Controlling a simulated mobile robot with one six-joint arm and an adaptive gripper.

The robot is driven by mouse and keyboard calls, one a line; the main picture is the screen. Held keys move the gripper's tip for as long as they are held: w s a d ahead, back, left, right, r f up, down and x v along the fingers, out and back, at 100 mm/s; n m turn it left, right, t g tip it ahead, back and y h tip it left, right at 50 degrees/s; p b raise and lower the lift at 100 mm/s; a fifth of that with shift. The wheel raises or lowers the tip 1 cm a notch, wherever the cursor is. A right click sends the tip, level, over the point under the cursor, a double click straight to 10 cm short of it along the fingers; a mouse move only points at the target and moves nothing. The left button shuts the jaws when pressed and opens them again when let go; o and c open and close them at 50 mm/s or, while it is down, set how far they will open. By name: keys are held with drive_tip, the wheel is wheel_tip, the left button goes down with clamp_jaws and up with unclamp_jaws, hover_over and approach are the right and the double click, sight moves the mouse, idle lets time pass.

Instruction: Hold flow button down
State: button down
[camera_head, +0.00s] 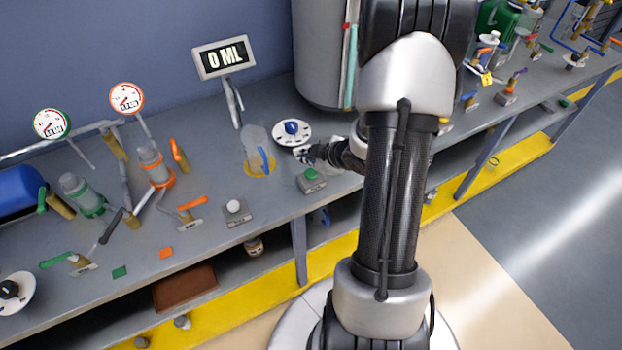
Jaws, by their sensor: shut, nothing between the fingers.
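A small grey box with a green button (311,173) sits near the bench's front edge. A second grey box with a white button (234,206) stands to its left. I cannot read either label, so I cannot tell by name which one is the flow button. My gripper (301,153) is shut and empty. It points left, just behind the green button and in front of a white dial with a blue knob (291,128). I cannot tell whether it touches anything. The display (224,57) reads 0 ML.
A clear jug with a blue handle (257,150) stands on a yellow disc left of my gripper. A large grey tank (318,60) stands behind. Gauges, valves and pipes crowd the left; more fittings stand at the right. My arm hides part of the bench.

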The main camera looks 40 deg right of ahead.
sight(309, 174)
drive_tip(key=shift+f+b, duration=0.75)
drive_tip(key=shift+f, duration=0.45)
idle(0.5)
drive_tip(key=shift+f+b, duration=0.35)
drive_tip(key=shift+f, duration=0.1)
drive_tip(key=shift+f+b, duration=0.4)
drive_tip(key=shift+f, duration=0.1)
idle(5.3)
